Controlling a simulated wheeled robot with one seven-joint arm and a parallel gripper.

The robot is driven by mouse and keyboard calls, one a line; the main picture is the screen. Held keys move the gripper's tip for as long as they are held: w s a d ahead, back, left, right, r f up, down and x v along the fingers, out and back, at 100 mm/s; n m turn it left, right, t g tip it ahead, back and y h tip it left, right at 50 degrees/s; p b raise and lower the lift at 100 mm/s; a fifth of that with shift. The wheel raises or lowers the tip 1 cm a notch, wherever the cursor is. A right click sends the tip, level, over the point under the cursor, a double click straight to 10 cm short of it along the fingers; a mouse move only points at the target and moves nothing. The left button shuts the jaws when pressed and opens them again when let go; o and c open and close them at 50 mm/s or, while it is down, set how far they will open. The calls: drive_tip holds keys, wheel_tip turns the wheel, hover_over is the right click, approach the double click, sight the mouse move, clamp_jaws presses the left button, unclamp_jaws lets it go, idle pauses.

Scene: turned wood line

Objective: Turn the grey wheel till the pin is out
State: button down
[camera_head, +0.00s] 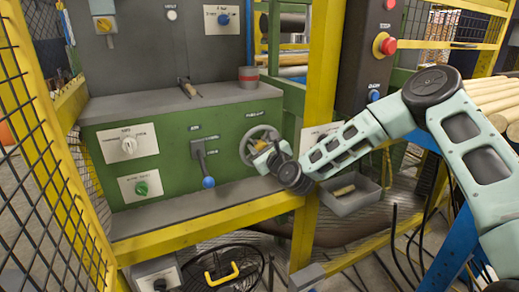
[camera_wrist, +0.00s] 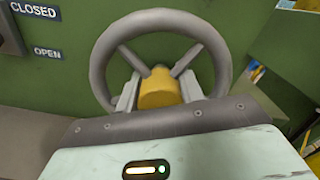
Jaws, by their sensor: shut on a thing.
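The grey wheel (camera_head: 258,146) is on the green front panel, right of the lever. The wrist view shows its round rim and spokes (camera_wrist: 160,22) close up, with a yellow piece (camera_wrist: 160,88) at the middle. My gripper (camera_head: 268,153) is at the wheel. Its two fingers (camera_wrist: 160,95) stand on either side of the yellow piece and are shut on it. The lower rim and part of the hub are hidden by the gripper. I cannot make out the pin in either view.
A lever with a blue knob (camera_head: 208,182) hangs left of the wheel. The CLOSED label (camera_wrist: 35,10) and the OPEN label (camera_wrist: 48,53) show at the left. A yellow post (camera_head: 318,100) stands close to the right. A grey bin (camera_head: 352,203) sits below my arm.

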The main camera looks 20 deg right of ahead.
drive_tip(key=shift+r+m, duration=0.1)
drive_tip(key=shift+m, duration=0.5)
drive_tip(key=c, duration=0.9)
unclamp_jaws()
drive_tip(key=shift+s, duration=0.1)
drive_tip(key=shift+s+d, duration=0.15)
drive_tip(key=shift+s, duration=0.35)
drive_tip(key=s+d, duration=0.3)
drive_tip(key=s, duration=1.3)
